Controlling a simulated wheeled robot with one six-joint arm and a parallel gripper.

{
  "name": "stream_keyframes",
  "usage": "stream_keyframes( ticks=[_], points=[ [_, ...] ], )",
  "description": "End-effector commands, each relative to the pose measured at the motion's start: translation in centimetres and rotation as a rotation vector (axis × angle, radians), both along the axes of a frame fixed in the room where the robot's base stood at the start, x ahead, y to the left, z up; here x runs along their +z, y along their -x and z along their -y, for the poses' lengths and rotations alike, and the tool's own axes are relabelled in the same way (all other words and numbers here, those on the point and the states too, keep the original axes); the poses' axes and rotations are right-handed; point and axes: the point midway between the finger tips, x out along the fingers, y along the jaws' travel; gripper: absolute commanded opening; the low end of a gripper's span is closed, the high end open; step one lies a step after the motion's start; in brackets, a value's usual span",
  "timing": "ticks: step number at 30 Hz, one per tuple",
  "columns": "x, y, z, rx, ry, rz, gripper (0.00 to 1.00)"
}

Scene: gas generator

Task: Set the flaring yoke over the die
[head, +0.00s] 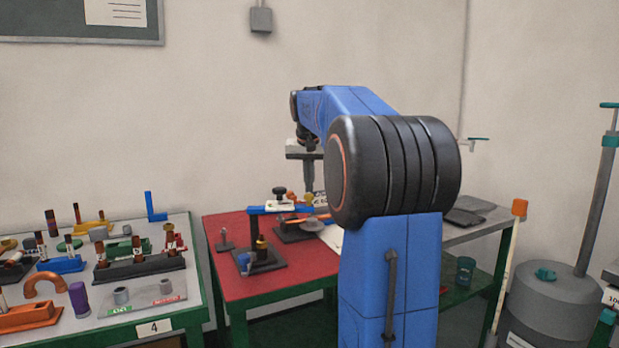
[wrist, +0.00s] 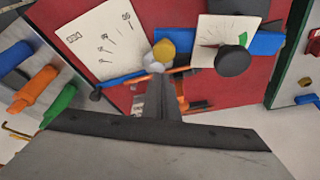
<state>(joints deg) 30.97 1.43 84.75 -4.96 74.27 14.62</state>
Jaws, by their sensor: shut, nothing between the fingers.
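My gripper (wrist: 161,98) is shut and empty, pointing down over the red table; in the head view its fingers (head: 309,172) hang above the fixtures at the table's back. Near the fingertips in the wrist view are a yellow knob (wrist: 164,50) and an orange bar (wrist: 150,75). Beside them a blue bar (wrist: 264,42) carries a white dial card (wrist: 212,30) and a black knob (wrist: 232,61). I cannot tell for certain which parts are the flaring yoke and the die; the fingers hide part of this group.
A dark base (head: 265,263) with a brass post stands at the front of the red table (head: 225,278). A white marked sheet (wrist: 105,45) lies left of the fingers. The green-edged table (head: 205,315) at left holds many parts. A grey cylinder (head: 545,300) stands right.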

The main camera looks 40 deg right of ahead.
Motion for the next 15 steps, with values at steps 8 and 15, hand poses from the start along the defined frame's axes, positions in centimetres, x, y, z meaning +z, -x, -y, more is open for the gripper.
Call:
stream_keyframes(
  ticks=[8, 15],
  points=[
    [-0.36, 1.02, -1.10, 0.001, -0.001, -0.002, 0.00],
    [-0.36, 1.07, -1.15, 0.001, -0.001, -0.002, 0.00]
  ],
)
